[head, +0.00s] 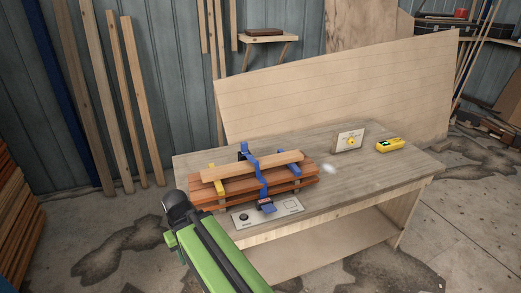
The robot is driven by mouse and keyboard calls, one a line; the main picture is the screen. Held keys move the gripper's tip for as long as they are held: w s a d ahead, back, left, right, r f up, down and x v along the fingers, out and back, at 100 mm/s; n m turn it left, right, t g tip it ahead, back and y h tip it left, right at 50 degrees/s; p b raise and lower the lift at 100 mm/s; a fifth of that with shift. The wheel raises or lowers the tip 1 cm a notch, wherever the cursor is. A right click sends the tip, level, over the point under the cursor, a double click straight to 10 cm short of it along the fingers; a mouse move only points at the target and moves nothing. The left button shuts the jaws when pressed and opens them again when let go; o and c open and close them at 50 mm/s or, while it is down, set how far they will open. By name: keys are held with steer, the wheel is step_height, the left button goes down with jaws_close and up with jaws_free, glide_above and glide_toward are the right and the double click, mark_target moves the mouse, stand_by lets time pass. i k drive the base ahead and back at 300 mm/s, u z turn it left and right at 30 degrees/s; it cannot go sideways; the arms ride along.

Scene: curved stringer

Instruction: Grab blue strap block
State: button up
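A blue strap (260,178) runs over a stack of reddish-brown boards (232,197) with a paler board (235,173) on top. A small blue block (269,209) with a dark part is at the strap's front end, low at the stack's near side. Another blue piece (244,148) with a dark part is at the strap's far end. I cannot tell which piece is the strap block. My green and black arm comes up at the bottom, left of the blue block and apart from it. No gripper fingers show.
The workbench (380,175) carries a white plate (250,217) before the stack, a white card with a yellow round mark (349,140) and a yellow tool (390,145). A large plywood sheet (330,95) stands behind. The bench's right part is mostly clear.

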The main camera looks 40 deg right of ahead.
mark_target(243, 145)
steer(key=i, duration=1)
